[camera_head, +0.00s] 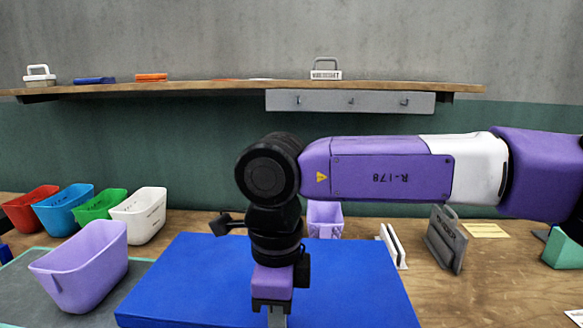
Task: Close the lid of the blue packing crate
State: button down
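A wide flat blue panel (180,285) fills the lower middle of the view; it looks like the lid of the blue packing crate. Its near edge runs out of the bottom of the picture, and no crate walls or opening show. I cannot tell how far the lid is tilted. My gripper (277,318) points down in front of or over the middle of the panel. Only the top of one narrow grey finger shows, cut off by the bottom edge, so its opening and any contact with the panel are hidden.
A lilac bin (85,268) stands on a grey-green mat to the left, with white (138,215), green (98,206), blue (63,210) and red (30,210) bins behind. A grey clamp-like piece (446,240) and a green wedge (562,250) stand right. A shelf (200,88) spans the wall.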

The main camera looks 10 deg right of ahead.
jog(key=shift+s+f+b, duration=0.15)
jog(key=shift+f+b, duration=0.15)
jog(key=shift+f, duration=0.55)
